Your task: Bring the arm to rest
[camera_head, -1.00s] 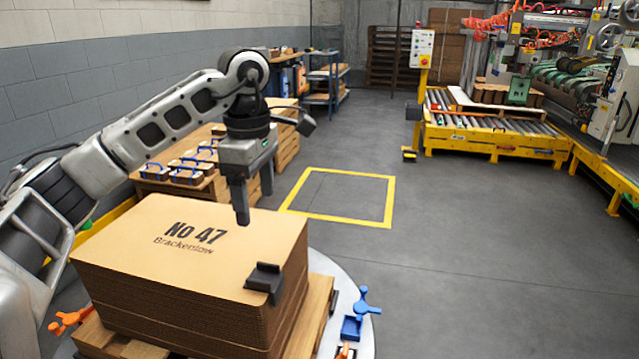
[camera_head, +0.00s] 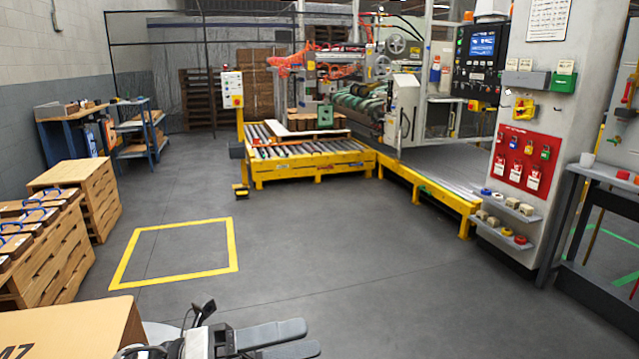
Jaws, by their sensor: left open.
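My left gripper (camera_head: 311,338) is at the bottom edge of the head view, just right of the cardboard stack. Its two grey fingers point to the right, with a narrow gap between them and nothing seen in it. It is open. The arm behind it is cut off by the bottom of the picture. The cardboard stack (camera_head: 75,322) shows only its top corner at the bottom left, with part of its printed number. My right gripper is not in view.
A yellow floor square (camera_head: 235,245) lies empty ahead. Wooden crates (camera_head: 95,180) stand at the left. A yellow roller conveyor (camera_head: 310,165) leads to a machine at the back. A pillar with a red lock board (camera_head: 524,160) and a workbench (camera_head: 605,178) stand right. The grey floor between is clear.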

